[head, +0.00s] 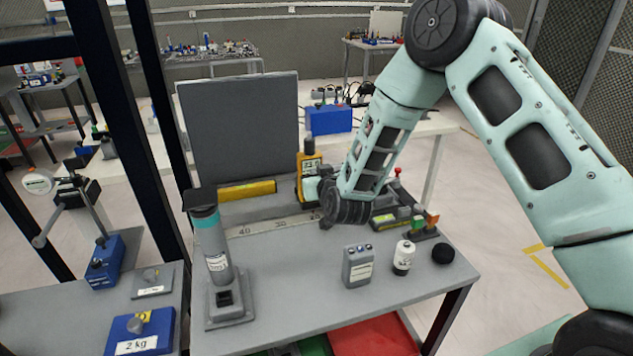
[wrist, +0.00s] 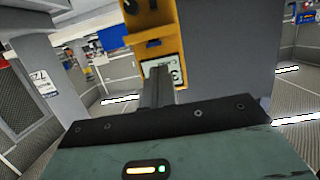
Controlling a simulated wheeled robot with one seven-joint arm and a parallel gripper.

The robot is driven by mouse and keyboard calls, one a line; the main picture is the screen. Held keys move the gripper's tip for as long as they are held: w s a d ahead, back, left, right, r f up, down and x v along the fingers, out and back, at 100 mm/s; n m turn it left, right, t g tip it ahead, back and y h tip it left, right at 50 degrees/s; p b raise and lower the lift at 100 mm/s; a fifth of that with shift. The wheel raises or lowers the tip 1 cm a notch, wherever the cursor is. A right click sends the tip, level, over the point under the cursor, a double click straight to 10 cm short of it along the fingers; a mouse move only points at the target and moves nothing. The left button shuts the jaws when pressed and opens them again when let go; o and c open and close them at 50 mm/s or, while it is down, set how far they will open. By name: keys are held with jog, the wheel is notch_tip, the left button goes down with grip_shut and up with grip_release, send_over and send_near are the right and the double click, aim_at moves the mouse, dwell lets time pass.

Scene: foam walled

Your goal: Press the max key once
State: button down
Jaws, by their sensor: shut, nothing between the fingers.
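A yellow and black handheld meter (head: 310,165) stands upright at the back of the grey bench, with a light display on its front. The max key cannot be told apart in either view. My gripper (head: 319,188) is right at the meter's front, low on it. In the wrist view my gripper (wrist: 158,75) is shut and empty, its fingers covering part of the display. Whether the fingertips touch the meter cannot be told.
A grey upright panel (head: 238,130) stands behind the bench, left of the meter. A yellow bar (head: 247,190) lies before it. A grey cylinder device (head: 215,250) stands at front left. A grey box (head: 357,266), white bottle (head: 403,257) and black ball (head: 443,253) stand at front right.

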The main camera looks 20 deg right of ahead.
jog(key=r+b+v, duration=0.1)
jog(key=b+v, duration=0.1)
jog(key=v, duration=0.8)
jog(key=shift+b, duration=0.4)
jog(key=shift+r, duration=0.1)
